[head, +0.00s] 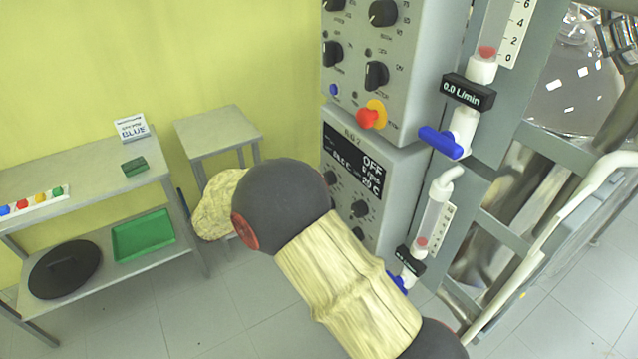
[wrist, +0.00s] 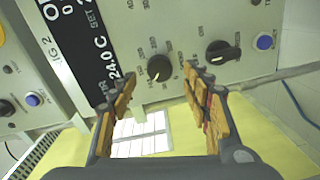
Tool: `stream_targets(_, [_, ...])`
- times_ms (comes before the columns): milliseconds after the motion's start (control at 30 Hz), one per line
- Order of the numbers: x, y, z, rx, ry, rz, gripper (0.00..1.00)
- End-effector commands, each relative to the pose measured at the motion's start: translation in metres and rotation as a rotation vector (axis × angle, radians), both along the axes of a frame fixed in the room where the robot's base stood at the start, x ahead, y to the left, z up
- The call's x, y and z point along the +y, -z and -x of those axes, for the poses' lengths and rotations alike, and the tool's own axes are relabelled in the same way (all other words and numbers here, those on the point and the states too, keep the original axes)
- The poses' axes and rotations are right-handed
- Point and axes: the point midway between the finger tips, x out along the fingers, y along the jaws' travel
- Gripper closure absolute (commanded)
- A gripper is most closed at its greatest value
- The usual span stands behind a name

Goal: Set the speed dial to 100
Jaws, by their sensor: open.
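The control box marked 2 (head: 390,165) stands below another box in the head view. Its dark display (head: 352,163) reads OFF, and the smaller lines are hard to read. In the wrist view, a round black dial (wrist: 159,68) with a numbered scale sits on the panel beside the display (wrist: 85,50). It looks like the speed dial, but I cannot read its label or exact setting. My gripper (wrist: 161,78) is open, with its tan-padded fingers either side of the dial in the picture. I see no contact. My arm hides the gripper in the head view.
A black switch knob (wrist: 222,51) and a blue button (wrist: 265,42) are right of the dial. The upper box (head: 395,65) carries more knobs and a red-yellow button (head: 371,115). Flowmeters with blue valves (head: 440,142) stand right. A small table (head: 215,128) is at left.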

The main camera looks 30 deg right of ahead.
Motion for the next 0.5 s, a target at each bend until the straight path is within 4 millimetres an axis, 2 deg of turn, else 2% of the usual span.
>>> stream_targets(33, [0.012, 0.0, -0.001, 0.0, -0.005, 0.0, 0.51])
stream_targets(200, [0.045, -0.002, 0.001, 0.0, -0.003, 0.001, 0.51])
stream_targets(300, [0.06, -0.003, 0.001, -0.001, -0.003, 0.0, 0.51])
stream_targets(500, [0.075, -0.003, 0.002, 0.0, -0.001, 0.0, 0.51])
